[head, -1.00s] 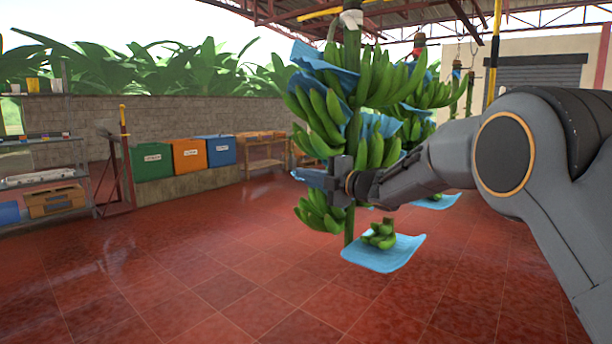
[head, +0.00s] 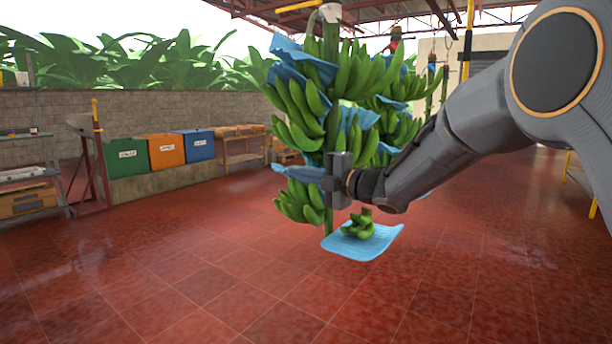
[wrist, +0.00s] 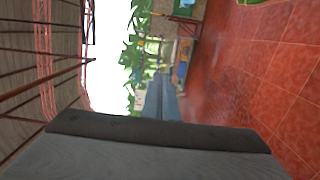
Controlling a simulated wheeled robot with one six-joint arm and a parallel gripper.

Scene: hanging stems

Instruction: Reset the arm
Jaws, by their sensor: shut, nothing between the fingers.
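My gripper (head: 338,180) is in front of the hanging banana stem in the head view, at the height of its lower hands. The jaws are shut with nothing between them. In the wrist view the grey gripper body (wrist: 160,150) fills the bottom edge, and that view is turned on its side. The stem (head: 330,45) carries several green banana hands (head: 305,105) with blue sheets (head: 300,60) between them. My gripper and forearm hide part of the stem, so I cannot tell whether they touch it.
A blue sheet (head: 345,245) with a small green banana cluster (head: 358,225) is below the gripper. More stems hang behind. Green (head: 126,158), orange (head: 166,150) and blue (head: 199,146) bins line the back wall. A shelf (head: 30,170) stands left. The red tile floor (head: 180,270) is largely clear.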

